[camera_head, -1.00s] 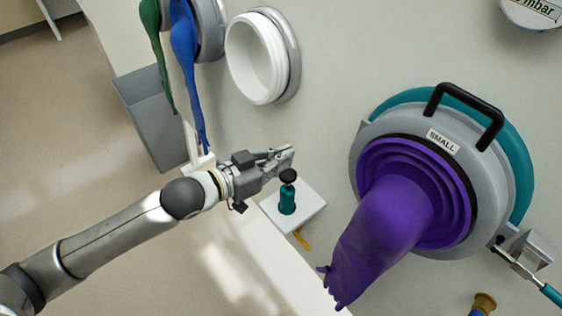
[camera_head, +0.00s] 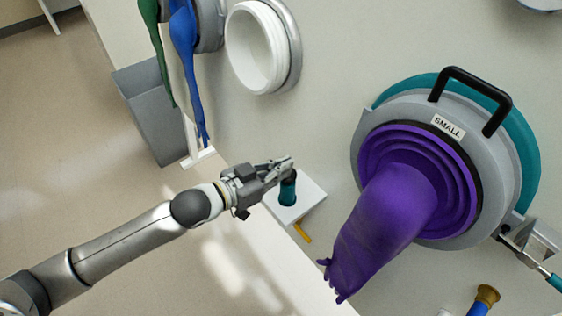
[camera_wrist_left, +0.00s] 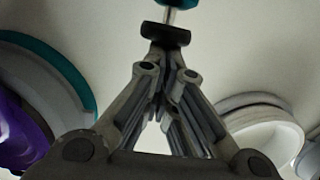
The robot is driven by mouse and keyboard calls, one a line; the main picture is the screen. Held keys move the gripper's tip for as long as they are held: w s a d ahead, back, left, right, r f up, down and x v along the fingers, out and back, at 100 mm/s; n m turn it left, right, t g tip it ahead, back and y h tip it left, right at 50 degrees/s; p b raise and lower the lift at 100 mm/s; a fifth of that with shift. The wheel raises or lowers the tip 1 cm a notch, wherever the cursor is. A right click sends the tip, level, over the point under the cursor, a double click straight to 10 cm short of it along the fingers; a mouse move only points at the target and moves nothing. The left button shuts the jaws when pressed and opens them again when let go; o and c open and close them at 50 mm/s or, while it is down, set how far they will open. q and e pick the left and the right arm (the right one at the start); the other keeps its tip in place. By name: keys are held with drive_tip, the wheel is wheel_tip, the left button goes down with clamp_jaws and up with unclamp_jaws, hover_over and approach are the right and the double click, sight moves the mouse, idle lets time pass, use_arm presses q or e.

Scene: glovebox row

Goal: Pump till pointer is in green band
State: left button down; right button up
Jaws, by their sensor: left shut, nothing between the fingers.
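The hand pump has a teal body (camera_head: 288,192) and stands on a small white shelf (camera_head: 312,190) on the wall. My left gripper (camera_head: 286,163) is over the top of the pump and hides its knob in the head view. In the left wrist view the black knob (camera_wrist_left: 165,35) is right at the shut, empty fingertips (camera_wrist_left: 166,58), with a metal rod (camera_wrist_left: 171,15) between knob and body. I cannot tell whether they touch. Only the lower rim of what was the mbar gauge (camera_head: 543,4) shows at the top right; its pointer and green band are out of view. My right gripper is not in view.
A purple glove (camera_head: 385,225) hangs from the port labelled SMALL (camera_head: 448,127), right of the pump. A white open port (camera_head: 258,50) and blue glove (camera_head: 186,50) are up left. A yellow piece (camera_head: 303,233) sticks out below the shelf. A grey bin (camera_head: 150,115) stands left.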

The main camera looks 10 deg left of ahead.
use_arm(q)
drive_tip(key=shift+f, duration=0.6)
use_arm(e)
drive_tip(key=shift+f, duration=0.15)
use_arm(q)
drive_tip(key=shift+r, duration=0.1)
